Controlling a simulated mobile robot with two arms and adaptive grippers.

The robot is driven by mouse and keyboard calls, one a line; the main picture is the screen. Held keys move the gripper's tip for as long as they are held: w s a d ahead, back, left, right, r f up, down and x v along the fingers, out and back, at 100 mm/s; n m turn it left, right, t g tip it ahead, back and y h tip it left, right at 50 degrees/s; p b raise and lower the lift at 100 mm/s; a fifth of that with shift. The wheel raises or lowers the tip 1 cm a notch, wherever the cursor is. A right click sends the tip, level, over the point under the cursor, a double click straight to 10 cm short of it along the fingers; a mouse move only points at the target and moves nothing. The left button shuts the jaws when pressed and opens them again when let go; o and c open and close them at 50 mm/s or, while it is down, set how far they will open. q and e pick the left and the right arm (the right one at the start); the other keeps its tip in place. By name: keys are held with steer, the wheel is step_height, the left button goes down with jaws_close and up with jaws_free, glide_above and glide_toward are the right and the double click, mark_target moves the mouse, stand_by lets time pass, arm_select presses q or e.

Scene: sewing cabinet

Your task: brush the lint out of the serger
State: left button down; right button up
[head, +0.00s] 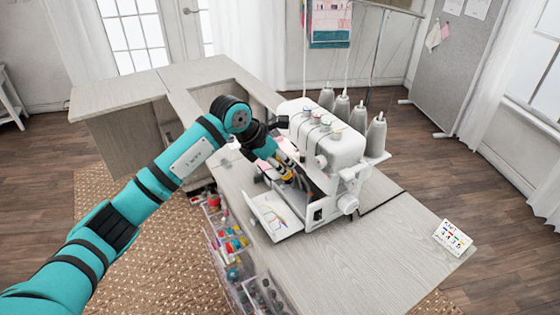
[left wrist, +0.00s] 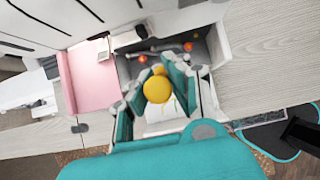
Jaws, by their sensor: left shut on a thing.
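The white serger (head: 345,149) stands on the cabinet top with its front cover (head: 276,214) folded down. My left gripper (head: 286,174) is at the serger's open front, shut on a slim yellow-and-dark tool, which looks like the lint brush. In the left wrist view the brush (left wrist: 157,90) shows as a round yellow end between the two fingers; its bristles are hidden. Beyond it is the serger's open grey cavity (left wrist: 212,52), holding a metal part and small red and orange spots (left wrist: 188,47). I cannot tell whether these are lint. My right gripper is out of view.
Several grey thread cones (head: 375,134) stand behind the serger. A card with coloured marks (head: 453,237) lies at the cabinet top's right end. An open drawer of coloured spools (head: 236,243) juts out below the front edge. The wood top (head: 345,265) in front is clear.

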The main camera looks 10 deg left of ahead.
mark_target(287, 182)
arm_select(q)
steer(key=b+x, duration=0.1)
steer(key=x, duration=0.1)
steer(key=shift+d+f, duration=0.2)
steer(key=shift+f, duration=0.05)
step_height(287, 182, down, 5)
steer(key=b, duration=0.3)
steer(key=s+d+p, duration=0.2)
steer(key=s+d, duration=0.3)
steer(key=shift+r, duration=0.35)
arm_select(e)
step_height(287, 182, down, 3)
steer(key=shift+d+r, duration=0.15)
arm_select(q)
steer(key=shift+f+b, duration=0.35)
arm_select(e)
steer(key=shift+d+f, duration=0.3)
arm_select(q)
steer(key=shift+w+a, duration=0.15)
steer(key=shift+a, duration=0.05)
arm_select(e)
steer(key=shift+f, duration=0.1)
arm_select(q)
steer(key=shift+w+a, duration=0.3)
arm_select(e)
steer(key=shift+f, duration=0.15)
arm_select(q)
steer(key=shift+b, duration=0.3)
